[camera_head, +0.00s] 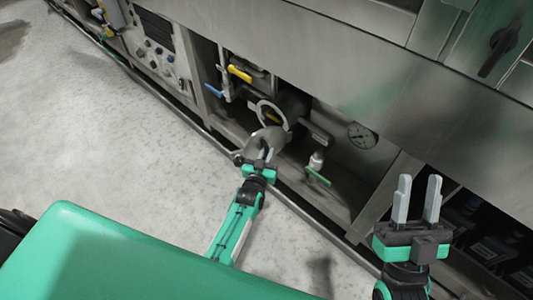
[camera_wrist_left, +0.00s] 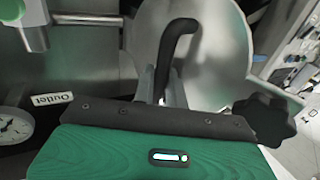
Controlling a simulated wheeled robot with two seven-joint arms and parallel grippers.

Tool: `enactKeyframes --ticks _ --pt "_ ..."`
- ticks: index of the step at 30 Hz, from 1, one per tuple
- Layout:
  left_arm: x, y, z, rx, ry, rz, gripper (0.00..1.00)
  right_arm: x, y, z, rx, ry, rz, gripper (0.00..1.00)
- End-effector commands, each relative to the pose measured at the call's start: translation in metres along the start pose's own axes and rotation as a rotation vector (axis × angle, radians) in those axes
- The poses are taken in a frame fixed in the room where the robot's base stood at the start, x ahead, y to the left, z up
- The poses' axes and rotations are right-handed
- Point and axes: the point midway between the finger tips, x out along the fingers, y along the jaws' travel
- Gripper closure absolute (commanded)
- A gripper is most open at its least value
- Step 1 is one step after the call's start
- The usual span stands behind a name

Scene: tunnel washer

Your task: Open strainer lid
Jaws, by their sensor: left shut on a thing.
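The strainer lid (camera_head: 262,137) is a round grey metal disc in front of the strainer housing; its face fills the upper middle of the left wrist view (camera_wrist_left: 218,62). It stands at an angle to the pale ring of the strainer mouth (camera_head: 262,107), which shows above it. A bent black handle (camera_wrist_left: 180,38) sticks out from the lid. My left gripper (camera_head: 264,153) is shut on this handle, its fingers also showing in the left wrist view (camera_wrist_left: 161,84). My right gripper (camera_head: 418,198) is open and empty at the lower right.
A black star knob (camera_wrist_left: 265,118) sits beside the lid. Yellow (camera_head: 240,73) and blue (camera_head: 213,91) valve levers are above left; a green-handled valve (camera_head: 318,176) and a pressure gauge (camera_head: 361,135) are to the right. The pale floor (camera_head: 120,130) at left is clear.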

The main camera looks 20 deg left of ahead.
Motion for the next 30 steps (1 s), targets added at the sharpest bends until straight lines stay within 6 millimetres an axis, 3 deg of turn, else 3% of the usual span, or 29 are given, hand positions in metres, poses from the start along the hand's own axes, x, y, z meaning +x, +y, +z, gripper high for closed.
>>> enactKeyframes --ticks 9,10,12,24,30 --pt "0.002 0.003 -0.004 0.000 0.007 0.003 1.00 0.000 0.000 0.000 0.000 -0.001 0.000 0.64" --pt "0.002 0.003 -0.004 0.000 0.007 0.003 0.81 0.000 0.000 0.000 0.000 -0.001 0.000 0.64" --pt "0.002 0.003 -0.003 0.000 0.006 0.003 0.69 0.000 0.000 0.000 0.000 -0.001 0.000 0.64" --pt "-0.005 0.001 -0.002 0.000 0.002 0.001 0.69 0.002 0.000 0.001 0.001 -0.010 0.001 0.64" --pt "-0.032 0.001 -0.003 0.001 0.000 0.002 0.69 -0.012 -0.005 0.031 0.027 -0.201 0.007 0.64"
